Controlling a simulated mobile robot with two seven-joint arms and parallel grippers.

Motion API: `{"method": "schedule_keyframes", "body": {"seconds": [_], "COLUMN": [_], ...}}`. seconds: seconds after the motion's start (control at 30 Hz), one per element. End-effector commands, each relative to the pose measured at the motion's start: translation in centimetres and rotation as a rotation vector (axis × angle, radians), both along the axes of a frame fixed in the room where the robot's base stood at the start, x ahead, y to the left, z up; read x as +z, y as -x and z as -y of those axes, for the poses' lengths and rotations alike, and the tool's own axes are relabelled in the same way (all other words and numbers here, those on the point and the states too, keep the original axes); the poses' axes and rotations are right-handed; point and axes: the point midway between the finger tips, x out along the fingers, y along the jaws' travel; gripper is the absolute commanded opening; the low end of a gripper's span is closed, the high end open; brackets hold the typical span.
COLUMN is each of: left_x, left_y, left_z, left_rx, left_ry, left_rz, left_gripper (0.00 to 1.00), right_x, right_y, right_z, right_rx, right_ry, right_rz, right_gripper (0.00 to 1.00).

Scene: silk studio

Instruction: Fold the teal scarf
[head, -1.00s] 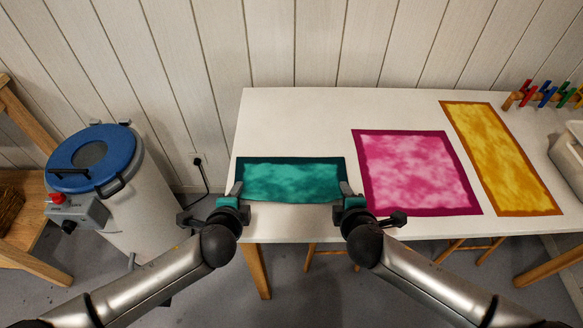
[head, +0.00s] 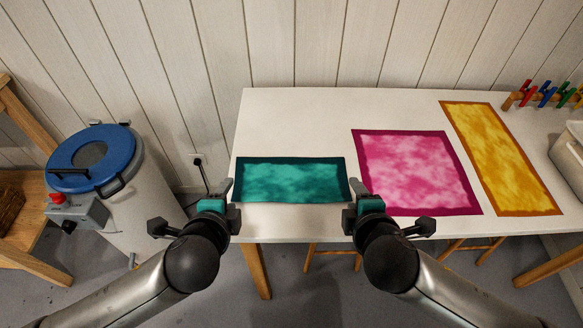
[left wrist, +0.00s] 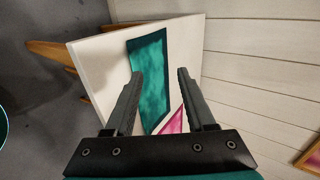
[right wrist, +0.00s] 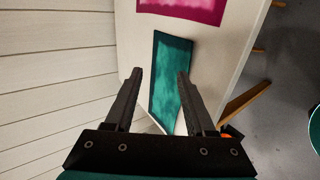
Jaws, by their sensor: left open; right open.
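The teal scarf (head: 290,182) lies flat on the left part of the white table as a wide, short rectangle with a darker border. It also shows in the left wrist view (left wrist: 152,80) and in the right wrist view (right wrist: 171,80). My left gripper (head: 226,190) is open and empty, just off the scarf's left front corner. My right gripper (head: 357,190) is open and empty by the scarf's right front corner, covering a little of that corner. In both wrist views the fingers stand apart with nothing between them, and the scarf lies beyond them.
A pink scarf (head: 415,170) lies close to the right of the teal one. A yellow scarf (head: 500,155) lies further right. The white table (head: 330,120) is clear behind the teal scarf. A steamer with a blue lid (head: 93,158) stands left of the table. Colored clips (head: 546,96) sit at the far right.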

Motion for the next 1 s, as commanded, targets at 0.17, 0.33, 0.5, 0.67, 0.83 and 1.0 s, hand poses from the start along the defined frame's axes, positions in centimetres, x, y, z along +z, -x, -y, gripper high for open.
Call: {"method": "schedule_keyframes", "body": {"seconds": [0.17, 0.33, 0.5, 0.67, 0.83, 1.0], "left_x": [0.0, 0.0, 0.0, -0.4, -1.7, -3.0], "left_y": [0.0, 0.0, 0.1, 1.8, 5.9, 10.2], "left_z": [0.0, 0.0, 0.1, 0.4, -0.4, -1.8], "left_rx": [0.001, 0.0, 0.011, 0.15, 0.48, 0.781], "left_ry": [-0.001, 0.0, 0.014, 0.175, 0.473, 0.677], "left_rz": [0.0, 0.0, -0.006, -0.085, -0.261, -0.404], "left_gripper": [0.55, 0.55, 0.55, 0.55, 0.55, 0.55], "right_x": [0.0, 0.0, 0.0, -0.5, -1.8, -3.1], "right_y": [0.0, 0.0, 0.2, 1.8, 5.9, 10.3], "right_z": [0.0, 0.0, 0.0, -0.3, 0.5, 1.9], "right_rx": [-0.001, -0.001, -0.011, -0.153, -0.488, -0.793], "right_ry": [0.001, 0.001, -0.014, -0.176, -0.479, -0.687], "right_rz": [0.0, 0.0, -0.007, -0.087, -0.262, -0.405], "right_gripper": [0.55, 0.55, 0.55, 0.55, 0.55, 0.55]}}
